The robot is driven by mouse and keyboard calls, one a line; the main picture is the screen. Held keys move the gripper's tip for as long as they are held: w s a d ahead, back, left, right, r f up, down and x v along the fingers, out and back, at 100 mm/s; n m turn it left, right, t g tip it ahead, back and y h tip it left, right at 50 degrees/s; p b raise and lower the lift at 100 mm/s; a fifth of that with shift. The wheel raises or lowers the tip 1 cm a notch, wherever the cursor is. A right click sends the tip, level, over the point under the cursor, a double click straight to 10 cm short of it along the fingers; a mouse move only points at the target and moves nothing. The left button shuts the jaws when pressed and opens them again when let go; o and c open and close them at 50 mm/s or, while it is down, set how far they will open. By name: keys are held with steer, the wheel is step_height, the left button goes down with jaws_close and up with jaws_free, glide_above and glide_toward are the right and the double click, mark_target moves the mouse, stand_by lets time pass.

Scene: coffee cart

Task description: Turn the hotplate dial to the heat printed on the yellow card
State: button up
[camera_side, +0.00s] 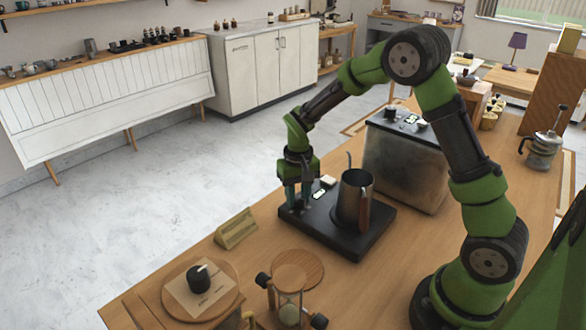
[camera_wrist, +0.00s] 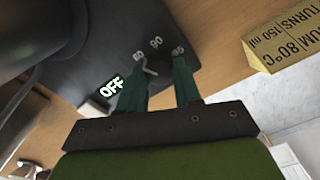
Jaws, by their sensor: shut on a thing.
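The black hotplate (camera_side: 350,243) sits on the wooden counter with a steel pitcher (camera_side: 356,190) on it. My gripper (camera_side: 298,207) is at the hotplate's front left corner, pointing down. In the wrist view my gripper (camera_wrist: 160,90) has its two fingers shut on the dial, which is dark and mostly hidden between them. A light bent mark shows by the left finger. Small numerals lie beyond the fingers; 90 is the clearest. The display (camera_wrist: 111,87) reads OFF. The yellow card (camera_side: 237,229) is a wedge left of the hotplate; in the wrist view (camera_wrist: 285,38) it shows 80°C and 150 ml.
A large metal box (camera_side: 404,170) stands behind the hotplate. A round wooden board with a small black pot (camera_side: 199,279) and an hourglass-shaped stand (camera_side: 289,295) are at the front. Counter between card and hotplate is clear.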

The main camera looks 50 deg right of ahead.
mark_target(300, 202)
steer(key=o, duration=1)
steer(key=shift+o, duration=0.2)
step_height(300, 202, up, 17)
steer(key=s+a+r+t+y, duration=0.1)
steer(key=s+a+t, duration=0.2)
steer(key=s, duration=0.6)
steer(key=s+a+r+n+t+y, duration=0.1)
steer(key=s+a+t, duration=0.3)
steer(key=s, duration=0.6)
steer(key=shift+a+r, duration=0.2)
steer(key=shift+r, duration=0.55)
